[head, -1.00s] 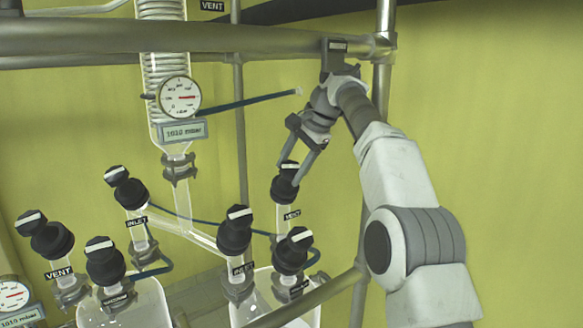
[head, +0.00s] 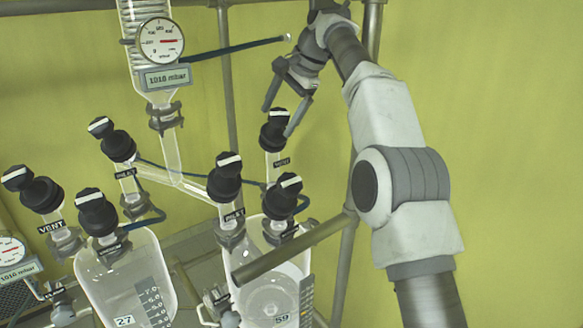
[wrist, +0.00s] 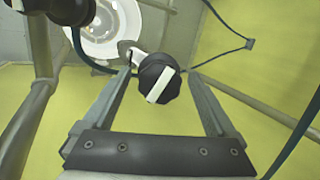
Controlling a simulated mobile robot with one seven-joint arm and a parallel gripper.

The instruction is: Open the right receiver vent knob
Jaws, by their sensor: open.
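The right receiver vent knob (head: 275,132) is black with a white bar on its cap and sits on a glass neck above a VENT label (head: 281,162). My gripper (head: 278,121) is open, with one finger on each side of the knob's cap. In the wrist view, the knob (wrist: 158,82) is between the open fingertips of my gripper (wrist: 156,71), with visible gaps on both sides. Its white bar is slanted there. The right receiver (head: 270,285) is a clear glass vessel below, partly hidden by a metal rail.
Another black knob (head: 282,197) stands just below the vent knob, and an inlet knob (head: 225,178) to its left. A metal rail (head: 290,247) crosses in front of the receiver. More knobs stand at left.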

